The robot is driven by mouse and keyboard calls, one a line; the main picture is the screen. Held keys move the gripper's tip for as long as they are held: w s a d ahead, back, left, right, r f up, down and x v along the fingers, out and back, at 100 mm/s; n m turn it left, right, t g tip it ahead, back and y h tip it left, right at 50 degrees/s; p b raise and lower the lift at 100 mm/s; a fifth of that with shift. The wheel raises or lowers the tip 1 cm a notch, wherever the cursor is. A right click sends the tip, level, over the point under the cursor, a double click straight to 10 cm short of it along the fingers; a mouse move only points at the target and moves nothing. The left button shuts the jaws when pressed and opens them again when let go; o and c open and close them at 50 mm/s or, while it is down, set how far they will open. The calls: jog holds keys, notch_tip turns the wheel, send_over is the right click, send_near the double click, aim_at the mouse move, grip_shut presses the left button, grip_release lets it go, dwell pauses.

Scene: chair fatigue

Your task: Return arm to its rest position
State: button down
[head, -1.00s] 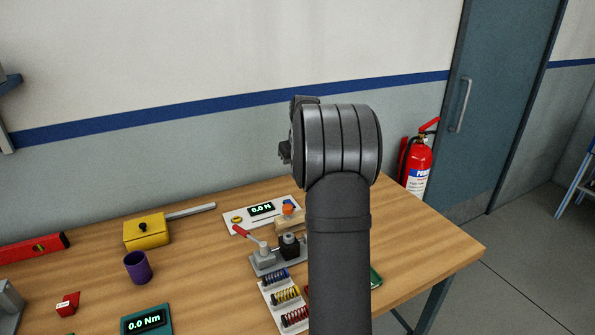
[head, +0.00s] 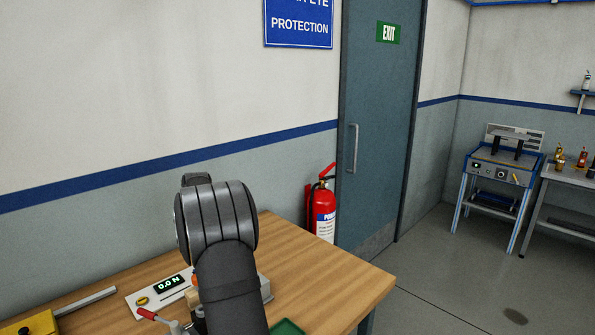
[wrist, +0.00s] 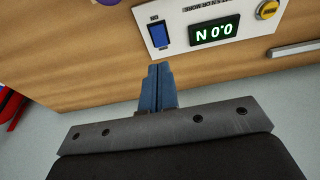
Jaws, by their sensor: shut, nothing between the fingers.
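My arm (head: 228,285) rises from the bottom of the head view, with its dark grey rounded joint in front of the wooden bench. In the head view the arm hides the fingers. In the wrist view my gripper (wrist: 160,72) is shut and empty, its two blue-grey fingers together. The fingertips point toward the edge of a white force-gauge panel (wrist: 182,9) with a display reading 0.0 N. The same panel (head: 146,302) lies on the bench left of my arm in the head view.
A red-handled clamp (head: 147,314) and a yellow box (head: 38,325) are at lower left. A fire extinguisher (head: 321,205) stands behind the bench by a door (head: 380,130). Another workstation (head: 500,175) is far right.

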jog(key=v, duration=0.2)
jog(key=shift+s+d+r, duration=0.1)
jog(key=shift+r, duration=0.2)
jog(key=shift+f, duration=0.1)
